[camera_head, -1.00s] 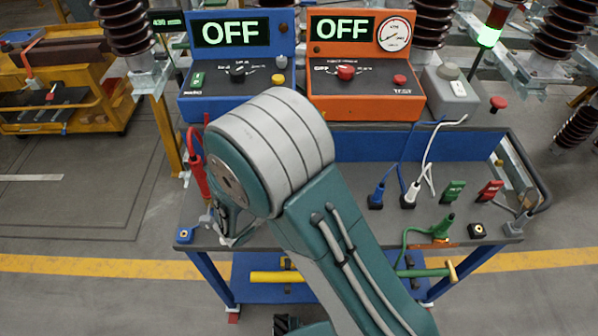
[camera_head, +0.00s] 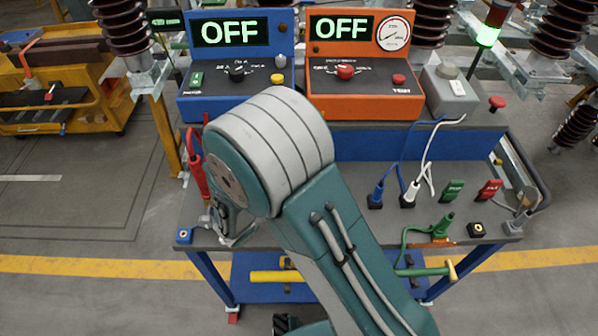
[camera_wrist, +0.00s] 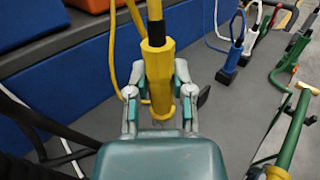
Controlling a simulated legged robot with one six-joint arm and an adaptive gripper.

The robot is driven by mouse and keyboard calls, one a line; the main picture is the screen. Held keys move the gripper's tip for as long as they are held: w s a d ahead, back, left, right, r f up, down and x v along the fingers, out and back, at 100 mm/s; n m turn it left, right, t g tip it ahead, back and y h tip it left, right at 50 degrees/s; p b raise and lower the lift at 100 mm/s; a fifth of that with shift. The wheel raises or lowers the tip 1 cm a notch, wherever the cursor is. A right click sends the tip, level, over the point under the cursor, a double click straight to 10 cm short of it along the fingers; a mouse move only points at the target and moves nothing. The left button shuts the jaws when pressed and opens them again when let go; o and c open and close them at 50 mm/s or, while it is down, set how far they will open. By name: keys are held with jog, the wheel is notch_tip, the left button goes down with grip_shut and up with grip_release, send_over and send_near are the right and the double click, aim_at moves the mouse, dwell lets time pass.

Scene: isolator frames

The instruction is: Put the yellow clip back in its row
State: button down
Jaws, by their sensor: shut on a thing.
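The yellow clip (camera_wrist: 158,72) is in my gripper (camera_wrist: 159,105) in the wrist view, upright, with a finger on each side of its body. A yellow cable runs up from it, and its lower end is partly hidden by my wrist. In the head view my gripper (camera_head: 228,222) shows only in part at the bench's left side, behind my arm, and the yellow clip is hidden there. The blue clip (camera_head: 378,194) and white clip (camera_head: 411,190) stand in dark bases at the bench's right half. They also show in the wrist view, the blue one (camera_wrist: 233,58) nearer.
The red clip (camera_head: 197,172) is at the bench's left edge. A blue control box (camera_head: 238,100) and an orange one (camera_head: 365,103) stand behind.

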jog(key=shift+f, duration=1.65)
dwell(0.4)
jog(key=shift+c, duration=2.1)
grip_release()
jog(key=v, duration=1.2)
